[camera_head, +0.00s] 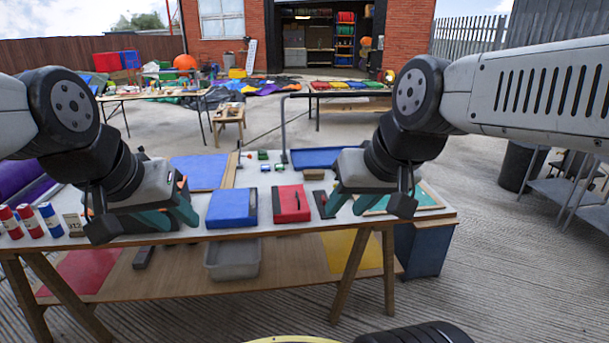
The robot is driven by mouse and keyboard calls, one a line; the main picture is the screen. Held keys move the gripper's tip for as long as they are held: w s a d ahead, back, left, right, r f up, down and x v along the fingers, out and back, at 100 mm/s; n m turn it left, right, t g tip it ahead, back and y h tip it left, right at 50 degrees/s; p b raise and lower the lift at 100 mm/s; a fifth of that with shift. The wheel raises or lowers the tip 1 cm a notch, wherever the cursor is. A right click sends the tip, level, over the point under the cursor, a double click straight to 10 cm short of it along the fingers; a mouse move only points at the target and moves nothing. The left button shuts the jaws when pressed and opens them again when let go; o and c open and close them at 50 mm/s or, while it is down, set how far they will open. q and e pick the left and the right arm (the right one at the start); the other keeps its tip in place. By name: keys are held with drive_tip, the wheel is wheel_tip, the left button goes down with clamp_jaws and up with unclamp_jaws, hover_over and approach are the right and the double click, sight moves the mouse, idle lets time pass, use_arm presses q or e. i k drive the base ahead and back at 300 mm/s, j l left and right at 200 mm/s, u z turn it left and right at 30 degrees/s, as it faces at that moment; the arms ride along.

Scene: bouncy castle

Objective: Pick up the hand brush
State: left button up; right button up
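I cannot pick out the hand brush with certainty. A small brown block-like thing (313,174) lies on the table in front of the blue tray, and a narrow dark thing (322,204) lies beside the red case; both are too small to identify. A dark elongated thing (143,257) lies on the lower shelf. My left gripper (176,222) hangs over the left part of the table, its teal fingers apart and nothing visible between them. My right gripper (362,206) hangs over the right part, its teal fingers spread and apparently empty. Both hide parts of the tabletop.
The white worktable (283,228) carries a blue case (232,207), a red case (291,204), a blue tray (327,157) and several red, white and blue cans (51,219) at left. A grey bin (232,259) sits on the lower shelf.

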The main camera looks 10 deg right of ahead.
sight(308, 174)
drive_tip(key=i+l+u, duration=0.15)
drive_tip(key=i, duration=0.4)
drive_tip(key=i+l+u, duration=0.15)
drive_tip(key=i+l, duration=0.25)
drive_tip(key=i, duration=0.2)
drive_tip(key=i+l+u, duration=0.2)
drive_tip(key=i+l, duration=0.2)
drive_tip(key=i, duration=0.15)
